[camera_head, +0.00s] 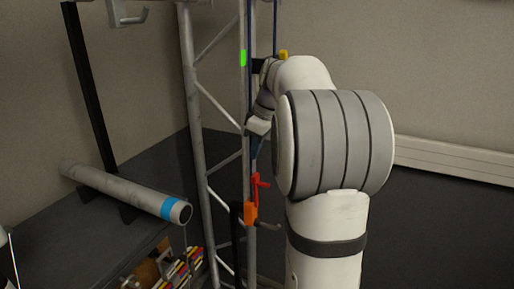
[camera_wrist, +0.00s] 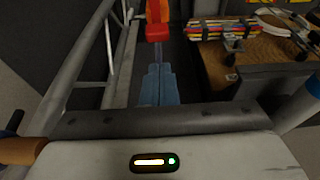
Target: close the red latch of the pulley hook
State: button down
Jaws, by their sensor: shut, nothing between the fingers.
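A red latch (camera_head: 256,188) with a small arm sticking out to the right shows beside the truss in the head view, just above an orange block (camera_head: 250,213). In the wrist view the red part (camera_wrist: 158,33) is at the top, with orange behind it. My gripper (camera_head: 254,156) points down just above the red latch, and there looks to be a small gap. Its blue fingers (camera_wrist: 159,70) are together and empty in the wrist view, pointing toward the red part. I cannot make out the hook's shape or whether the latch is open.
A metal truss (camera_head: 193,100) stands left of my gripper, close to it. A green mark (camera_head: 243,58) sits higher up. Colourful items (camera_head: 183,268) are below. The dark floor at right looks clear.

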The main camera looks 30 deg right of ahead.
jog(key=x, duration=0.7)
jog(key=shift+f+p, duration=0.2)
jog(key=shift+p, duration=0.15)
jog(key=shift+w, duration=0.1)
